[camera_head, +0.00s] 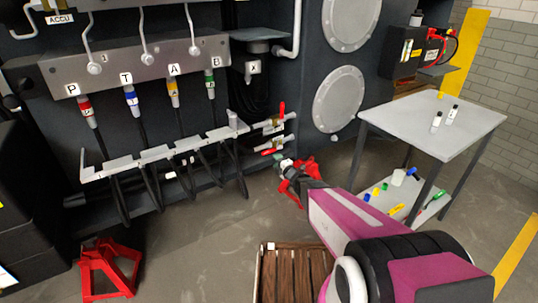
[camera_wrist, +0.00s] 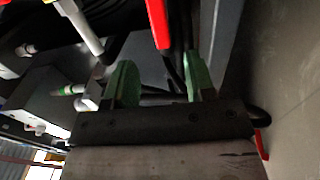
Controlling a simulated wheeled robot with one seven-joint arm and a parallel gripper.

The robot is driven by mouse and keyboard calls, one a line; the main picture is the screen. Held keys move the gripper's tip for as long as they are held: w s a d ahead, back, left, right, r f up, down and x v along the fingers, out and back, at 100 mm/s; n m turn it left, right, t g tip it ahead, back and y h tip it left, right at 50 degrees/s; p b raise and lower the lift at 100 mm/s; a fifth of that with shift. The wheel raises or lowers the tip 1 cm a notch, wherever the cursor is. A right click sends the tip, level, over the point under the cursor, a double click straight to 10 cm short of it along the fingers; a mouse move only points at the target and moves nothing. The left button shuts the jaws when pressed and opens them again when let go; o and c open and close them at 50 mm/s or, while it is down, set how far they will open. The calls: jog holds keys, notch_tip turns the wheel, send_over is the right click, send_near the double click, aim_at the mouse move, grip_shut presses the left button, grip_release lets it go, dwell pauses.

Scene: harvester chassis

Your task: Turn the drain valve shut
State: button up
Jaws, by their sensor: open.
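Two valves with red lever handles stick out of the chassis side in the head view. The upper valve (camera_head: 270,124) has its red handle (camera_head: 282,109) pointing up. The lower valve (camera_head: 283,144) has its red handle (camera_head: 272,151) lying nearly flat. I cannot read which one is the drain valve. My gripper (camera_head: 281,161) is just below the lower valve. In the wrist view my gripper (camera_wrist: 160,80) has its two green fingers apart with nothing held. A red handle (camera_wrist: 158,22) shows beyond the fingertips, roughly in line with the gap; contact is not visible.
Dark hoses hang through a grey bracket (camera_head: 165,152) left of the valves. A grey table (camera_head: 430,118) with bottles stands at the right. A wooden pallet (camera_head: 288,262) and a red stand (camera_head: 107,268) are on the floor. Another red shape is partly hidden behind my wrist.

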aim_at(268, 153)
jog(key=x, duration=0.9)
jog(key=shift+w+a, duration=0.15)
jog(key=shift+w, duration=0.1)
grip_shut()
